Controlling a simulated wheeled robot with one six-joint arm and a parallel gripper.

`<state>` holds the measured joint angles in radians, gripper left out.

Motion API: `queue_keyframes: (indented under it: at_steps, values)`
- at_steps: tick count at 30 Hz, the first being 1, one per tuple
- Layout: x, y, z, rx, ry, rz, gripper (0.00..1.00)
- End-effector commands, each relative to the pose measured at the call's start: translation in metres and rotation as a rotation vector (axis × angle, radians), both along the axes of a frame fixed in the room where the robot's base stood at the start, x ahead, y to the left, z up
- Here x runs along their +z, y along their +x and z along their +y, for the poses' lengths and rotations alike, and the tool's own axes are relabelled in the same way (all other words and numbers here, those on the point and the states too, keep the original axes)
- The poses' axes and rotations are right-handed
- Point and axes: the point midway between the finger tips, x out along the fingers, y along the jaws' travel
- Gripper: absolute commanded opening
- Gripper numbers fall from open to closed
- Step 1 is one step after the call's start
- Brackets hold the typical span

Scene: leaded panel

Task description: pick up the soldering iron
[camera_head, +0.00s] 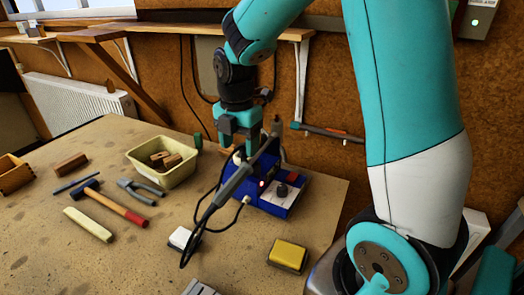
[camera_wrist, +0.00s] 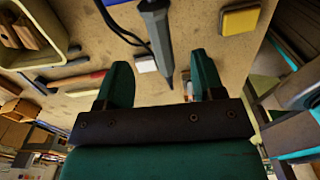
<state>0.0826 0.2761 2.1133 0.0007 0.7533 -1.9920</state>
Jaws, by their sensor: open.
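The soldering iron (camera_head: 233,183) has a dark grey handle and slants across the front of the blue soldering station (camera_head: 280,200). A black cable hangs from its lower end. In the wrist view the iron (camera_wrist: 157,38) comes down from the top edge and narrows to a point between my fingers. My gripper (camera_head: 240,145) points down, just above and behind the iron in the head view. Its two green fingers (camera_wrist: 163,82) stand apart with nothing held. I cannot tell whether the iron's narrow end is between the fingers in depth or beyond them.
A cream bin (camera_head: 165,172) with brown blocks stands left of the station. Pliers (camera_head: 140,190), a hammer (camera_head: 118,205) and a pale bar (camera_head: 88,224) lie further left. A yellow sponge (camera_head: 288,254) and a white block (camera_head: 184,239) lie in front. The workbench front left is clear.

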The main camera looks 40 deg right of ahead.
Motion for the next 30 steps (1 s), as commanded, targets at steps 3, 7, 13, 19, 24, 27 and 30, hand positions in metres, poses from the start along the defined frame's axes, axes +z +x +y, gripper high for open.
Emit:
queue_keyframes:
  at_steps: [3,7,13,19,24,27,30]
  values:
    - [-0.024,-0.001,0.000,0.000,0.001,0.004,0.62]
    - [-0.040,0.000,0.000,0.000,0.000,0.002,0.62]
    - [-0.053,0.000,0.002,0.000,0.001,0.003,0.62]
    - [-0.083,0.001,0.004,-0.002,0.001,0.004,0.62]
    - [-0.097,0.001,0.004,-0.001,0.001,0.000,0.62]
    - [-0.098,0.002,0.004,-0.001,0.000,-0.001,0.62]
    - [-0.098,0.002,0.004,-0.001,0.000,-0.001,0.62]
